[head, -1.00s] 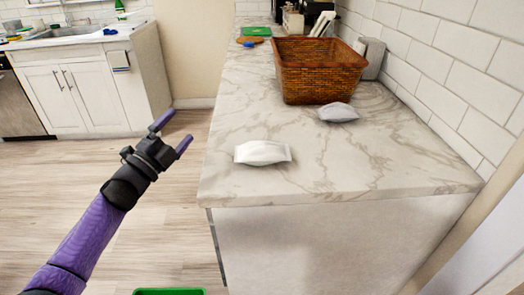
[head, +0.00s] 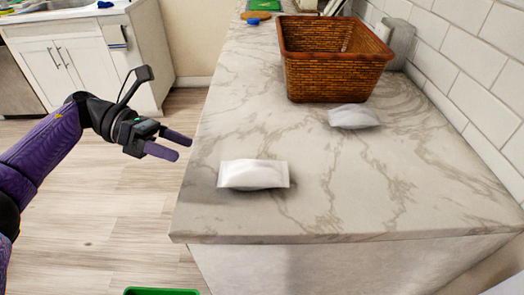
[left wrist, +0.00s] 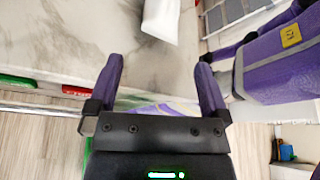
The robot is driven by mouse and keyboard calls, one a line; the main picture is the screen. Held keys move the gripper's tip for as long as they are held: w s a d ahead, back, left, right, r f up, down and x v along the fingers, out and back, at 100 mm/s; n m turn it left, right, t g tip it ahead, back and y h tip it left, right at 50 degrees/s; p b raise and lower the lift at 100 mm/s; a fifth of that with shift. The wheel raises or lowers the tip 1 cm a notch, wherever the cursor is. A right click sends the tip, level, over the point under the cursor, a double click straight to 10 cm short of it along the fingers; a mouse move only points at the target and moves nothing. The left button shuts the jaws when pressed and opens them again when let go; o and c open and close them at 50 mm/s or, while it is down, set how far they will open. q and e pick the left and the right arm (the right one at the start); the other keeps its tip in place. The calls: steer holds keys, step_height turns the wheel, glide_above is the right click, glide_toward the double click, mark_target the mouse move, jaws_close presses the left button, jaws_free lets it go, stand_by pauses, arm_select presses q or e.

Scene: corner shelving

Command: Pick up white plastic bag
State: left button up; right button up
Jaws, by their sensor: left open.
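Two small white bags lie flat on the marble counter (head: 310,215). The nearer white plastic bag (head: 254,174) is near the counter's front left; it also shows at the top of the left wrist view (left wrist: 160,18). The other, greyer bag (head: 354,116) lies farther back, in front of the basket. My left gripper (head: 184,147) is open and empty, left of the nearer bag and apart from it, by the counter's left edge. In the left wrist view its two purple fingers (left wrist: 160,65) are spread with nothing between them. My right gripper is not seen.
A brown wicker basket (head: 335,85) stands at the back of the counter, next to the tiled wall (head: 470,85). A green container (head: 160,291) is on the floor at the bottom. The counter around the nearer bag is clear.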

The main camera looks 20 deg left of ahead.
mark_target(226, 167)
arm_select(q)
steer(key=x, duration=0.9)
steer(key=shift+s+d, duration=0.15)
steer(key=shift+d, duration=0.25)
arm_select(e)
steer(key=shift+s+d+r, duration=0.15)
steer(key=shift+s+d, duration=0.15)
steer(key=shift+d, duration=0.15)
